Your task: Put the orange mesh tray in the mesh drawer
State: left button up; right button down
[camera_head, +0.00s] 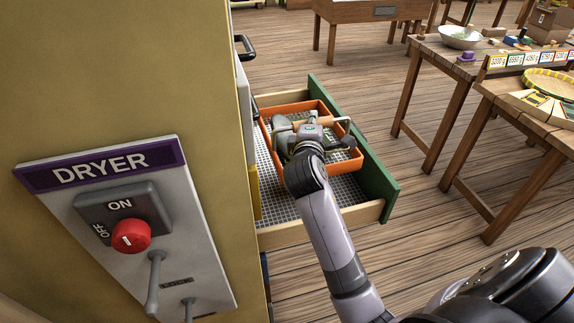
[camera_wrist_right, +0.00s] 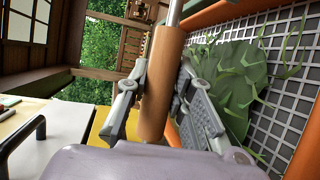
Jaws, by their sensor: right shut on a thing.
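The orange mesh tray (camera_head: 345,165) lies inside the open mesh drawer (camera_head: 381,185), which has a green front, pale wooden sides and a mesh floor. Whether the tray rests on the drawer floor or hangs just above it, I cannot tell. My right gripper (camera_head: 309,131) is over the tray and shut on its wooden handle (camera_wrist_right: 154,95). The gripper hides part of the tray. Green leaves (camera_wrist_right: 238,80) lie on the tray's mesh in the right wrist view. My left gripper is not in view.
The dryer panel (camera_head: 110,185), with a red knob (camera_head: 131,236) and levers, stands left of the drawer. Black handles (camera_head: 244,48) jut out above the drawer. Wooden tables (camera_head: 470,75) with a bowl (camera_head: 460,37) stand at the right. The floor between is clear.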

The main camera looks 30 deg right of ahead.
notch_tip(320, 180, down, 11)
jog(key=shift+r+b, duration=0.15)
jog(key=shift+b, duration=0.35)
jog(key=c, duration=1.4)
grip_release()
jog(key=shift+s, duration=0.1)
